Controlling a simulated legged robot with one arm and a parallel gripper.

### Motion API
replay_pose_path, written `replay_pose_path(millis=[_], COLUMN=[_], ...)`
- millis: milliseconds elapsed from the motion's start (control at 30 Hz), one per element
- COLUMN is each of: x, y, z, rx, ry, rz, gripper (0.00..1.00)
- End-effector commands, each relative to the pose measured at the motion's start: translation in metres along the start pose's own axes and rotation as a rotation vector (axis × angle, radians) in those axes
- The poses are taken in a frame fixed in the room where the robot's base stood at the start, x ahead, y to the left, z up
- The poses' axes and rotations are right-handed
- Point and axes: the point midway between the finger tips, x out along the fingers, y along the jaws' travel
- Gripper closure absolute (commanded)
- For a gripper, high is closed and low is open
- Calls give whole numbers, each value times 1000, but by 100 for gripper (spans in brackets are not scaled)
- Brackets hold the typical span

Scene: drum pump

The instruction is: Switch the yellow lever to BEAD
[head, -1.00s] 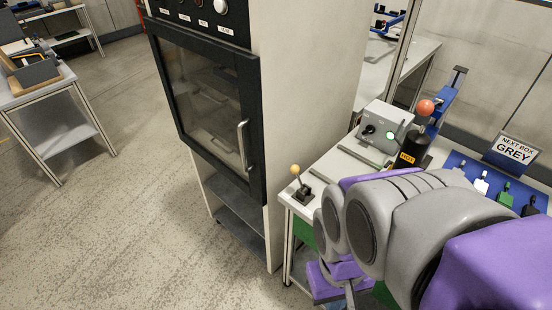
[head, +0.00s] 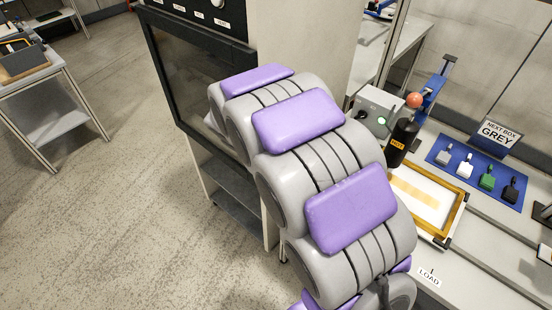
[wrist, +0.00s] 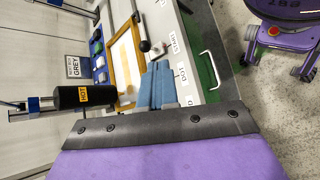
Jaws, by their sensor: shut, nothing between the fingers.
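The yellow lever, seen earlier as a yellow knob on a dark base at the table's near left corner, does not show now; my arm covers that spot in the head view. I cannot make it out in the wrist view, and no BEAD label is legible. My gripper (wrist: 158,70) shows in the wrist view as two blue fingers side by side, shut and empty, over the table's edge area. In the head view my own arm hides it.
A black HOT cylinder (head: 402,142), a control box (head: 372,108), a wood-framed tray (head: 449,214) and a blue panel (head: 446,155) with several tags stand on the table. A LOAD label (head: 429,278) is at its front. The dark-framed cabinet (head: 170,75) stands left.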

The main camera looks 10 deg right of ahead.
Motion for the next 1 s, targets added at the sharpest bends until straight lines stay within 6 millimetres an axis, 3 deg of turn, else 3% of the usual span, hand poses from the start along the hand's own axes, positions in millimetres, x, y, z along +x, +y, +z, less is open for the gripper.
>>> replay_pose_path(millis=[233, 467, 667, 1000], x=[-21, -45, -65, -85], y=[11, 0, -23, -85], z=[-60, -118, -164, -231], rx=[-39, -64, -79, -99], ry=[-37, -35, -7, 98], rz=[253, 492, 698, 1017], gripper=[100, 100, 100, 100])
